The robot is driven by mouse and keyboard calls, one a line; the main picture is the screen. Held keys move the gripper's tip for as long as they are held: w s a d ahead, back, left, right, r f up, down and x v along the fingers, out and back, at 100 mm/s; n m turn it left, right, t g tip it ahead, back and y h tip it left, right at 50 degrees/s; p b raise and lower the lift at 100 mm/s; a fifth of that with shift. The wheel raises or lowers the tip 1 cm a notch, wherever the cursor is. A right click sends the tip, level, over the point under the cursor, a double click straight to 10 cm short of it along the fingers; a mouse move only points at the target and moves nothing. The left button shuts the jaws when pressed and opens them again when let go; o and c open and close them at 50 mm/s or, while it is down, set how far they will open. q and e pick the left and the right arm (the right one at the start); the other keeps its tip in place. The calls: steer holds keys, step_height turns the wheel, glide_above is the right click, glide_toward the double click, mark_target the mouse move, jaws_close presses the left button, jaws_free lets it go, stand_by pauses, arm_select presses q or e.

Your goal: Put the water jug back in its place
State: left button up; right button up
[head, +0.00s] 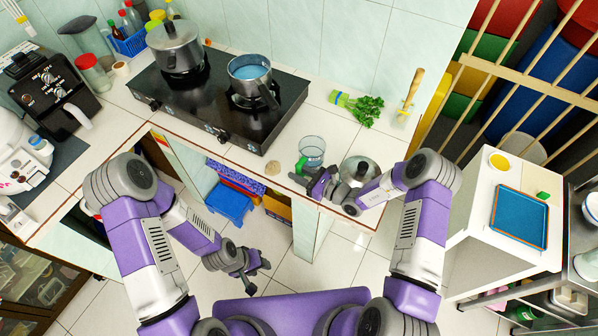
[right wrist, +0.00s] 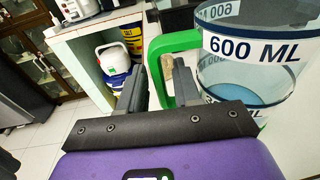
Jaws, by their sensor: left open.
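The water jug (head: 312,146) is a clear cup with a "600 ML" label and a green handle. It stands upright near the counter's front edge, right of the stove. In the right wrist view the jug (right wrist: 255,65) is large at the right, with a little blue liquid at its bottom. My right gripper (head: 311,178) is at the handle. Its fingers (right wrist: 160,90) lie on either side of the green handle; whether they press on it is unclear. My left gripper (head: 247,272) is open and empty, low in front of the counter, over the floor.
A black stove (head: 222,105) holds a lidded pot (head: 176,50) and a saucepan (head: 250,74) of blue liquid. A metal lid (head: 360,170) sits close right of my right gripper. Green vegetables (head: 365,108) lie behind. A white cabinet with a blue tray (head: 519,218) stands at right.

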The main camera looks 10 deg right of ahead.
steer(key=shift+s+d, duration=0.1)
stand_by(0.3)
steer(key=shift+v, duration=2.9)
steer(key=shift+o, duration=0.4)
steer(key=o, duration=0.5)
steer(key=shift+c, duration=0.2)
steer(key=s+d+r, duration=0.3)
steer(key=r, duration=0.1)
steer(key=shift+d+r, duration=0.2)
steer(key=shift+d, duration=0.2)
steer(key=shift+s, duration=0.1)
